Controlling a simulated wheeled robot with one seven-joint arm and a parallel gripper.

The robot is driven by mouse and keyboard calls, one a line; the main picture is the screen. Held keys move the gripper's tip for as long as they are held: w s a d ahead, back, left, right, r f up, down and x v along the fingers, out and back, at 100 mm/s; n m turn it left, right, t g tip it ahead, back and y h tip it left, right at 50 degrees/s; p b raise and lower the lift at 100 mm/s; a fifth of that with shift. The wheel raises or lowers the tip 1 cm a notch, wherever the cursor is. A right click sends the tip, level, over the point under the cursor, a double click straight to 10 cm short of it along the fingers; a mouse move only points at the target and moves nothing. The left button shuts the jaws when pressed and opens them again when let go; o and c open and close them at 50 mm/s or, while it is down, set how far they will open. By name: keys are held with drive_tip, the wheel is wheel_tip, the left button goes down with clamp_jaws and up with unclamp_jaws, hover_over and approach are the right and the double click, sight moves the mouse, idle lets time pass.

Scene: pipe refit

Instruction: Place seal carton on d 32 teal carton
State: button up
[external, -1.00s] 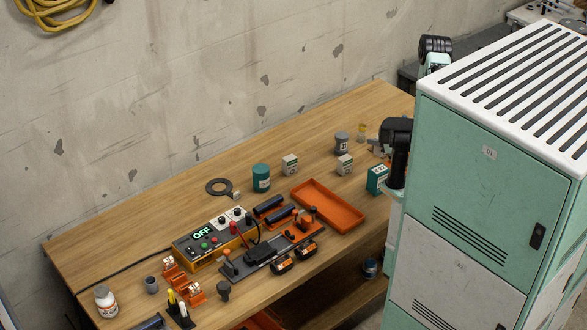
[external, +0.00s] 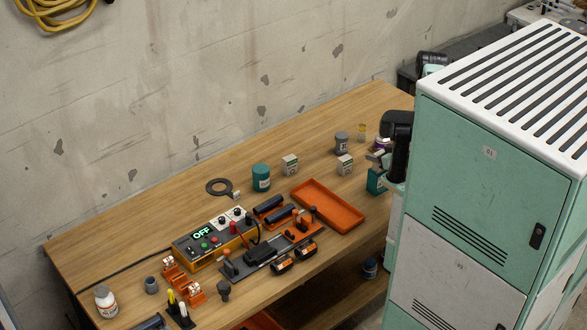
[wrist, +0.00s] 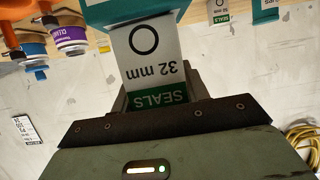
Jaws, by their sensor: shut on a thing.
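The seal carton (wrist: 150,58) is white with a green SEALS band and reads 32 mm. My gripper (wrist: 157,96) is shut on it at its green-band end. In the wrist view the carton appears upside down, its far end against the teal carton (wrist: 122,12) at the top edge; I cannot tell whether they touch.
A purple-banded container (wrist: 69,38) and a blue-banded one (wrist: 33,50) are close by. Two white cartons (external: 290,165) (external: 344,165), a grey jar (external: 342,142) and an orange tray (external: 328,204) stand left of it. A tall cabinet (external: 490,170) blocks the right.

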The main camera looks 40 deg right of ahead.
drive_tip(key=shift+f, duration=0.2)
drive_tip(key=o, duration=1)
drive_tip(key=shift+r, duration=0.1)
drive_tip(key=shift+r, duration=0.1)
drive_tip(key=b+v, duration=0.2)
drive_tip(key=v, duration=0.9)
drive_tip(key=w+a+r+n+g+y, duration=0.1)
drive_tip(key=w+a+r+n+g, duration=0.25)
drive_tip(key=a, duration=0.55)
drive_tip(key=w+a+r+n+g+y, duration=0.15)
drive_tip(key=w+a+r+g, duration=0.3)
drive_tip(key=a, duration=0.55)
drive_tip(key=s+a+r+n+g+h, duration=0.1)
drive_tip(key=s+a+r, duration=0.25)
drive_tip(key=a, duration=0.25)
drive_tip(key=s+a+r+n+g, duration=0.1)
drive_tip(key=s+a+r+g, duration=0.1)
drive_tip(key=s+a+r, duration=0.3)
drive_tip(key=s+a+r+g, duration=0.2)
drive_tip(key=s+a+r, duration=0.2)
drive_tip(key=s, duration=0.9)
drive_tip(key=a+h, duration=0.1)
drive_tip(key=a, duration=0.2)
drive_tip(key=shift+a+n+g+p, duration=0.2)
drive_tip(key=shift+n+g+p, duration=0.1)
drive_tip(key=shift+n+p, duration=0.1)
